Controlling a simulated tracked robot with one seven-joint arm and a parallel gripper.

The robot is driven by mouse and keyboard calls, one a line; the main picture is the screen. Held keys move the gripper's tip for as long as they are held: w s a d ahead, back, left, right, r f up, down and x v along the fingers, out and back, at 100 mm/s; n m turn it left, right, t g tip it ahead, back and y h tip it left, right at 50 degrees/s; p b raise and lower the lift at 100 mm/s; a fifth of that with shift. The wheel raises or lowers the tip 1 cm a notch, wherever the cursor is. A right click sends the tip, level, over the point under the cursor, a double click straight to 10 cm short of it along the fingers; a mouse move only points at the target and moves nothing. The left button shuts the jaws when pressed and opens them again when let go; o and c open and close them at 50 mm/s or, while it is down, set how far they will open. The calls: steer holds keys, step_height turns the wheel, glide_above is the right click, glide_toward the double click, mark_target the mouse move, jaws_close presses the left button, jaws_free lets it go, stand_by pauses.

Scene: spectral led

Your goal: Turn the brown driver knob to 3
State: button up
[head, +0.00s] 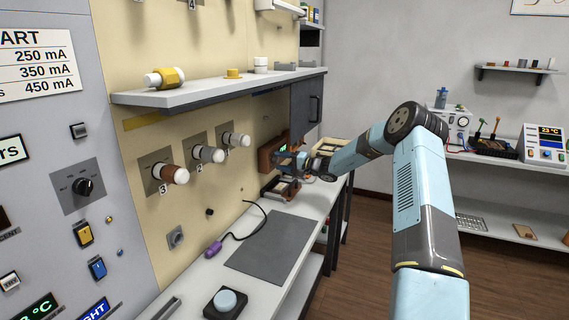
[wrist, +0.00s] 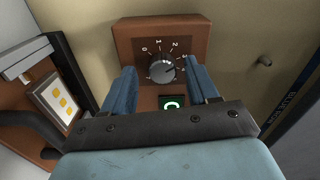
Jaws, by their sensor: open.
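The brown driver (wrist: 124,38) is a box on the wall with a round grey knob (wrist: 160,70) and a dial numbered from 0 upward. The knob's light pointer line seems to aim to the right, near the 3 side; its exact setting is hard to read. A small green display (wrist: 172,102) glows below the knob. My gripper (wrist: 162,78) is open, with one blue finger on each side of the knob and apparent gaps between. In the head view the brown driver (head: 266,154) is partly hidden behind my gripper (head: 283,160).
A dark-framed device with a yellow-marked panel (wrist: 60,101) stands left of my gripper in the wrist view. A small peg (wrist: 264,61) sticks out on the right. In the head view, a shelf (head: 225,88) overhangs several wall knobs, and a grey mat (head: 270,247) lies on the bench.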

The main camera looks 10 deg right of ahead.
steer(key=v, duration=1.3)
steer(key=shift+s+d, duration=0.2)
steer(key=shift+f, duration=0.1)
steer(key=w+a+m, duration=0.2)
steer(key=a+m, duration=0.1)
steer(key=w+a+m, duration=0.3)
steer(key=a+m, duration=0.1)
steer(key=w+a+m, duration=0.3)
steer(key=a+m, duration=0.1)
steer(key=shift+w+a, duration=0.1)
steer(key=shift+w, duration=0.15)
stand_by(0.4)
steer(key=c, duration=1)
steer(key=shift+m, duration=0.4)
steer(key=shift+c, duration=0.2)
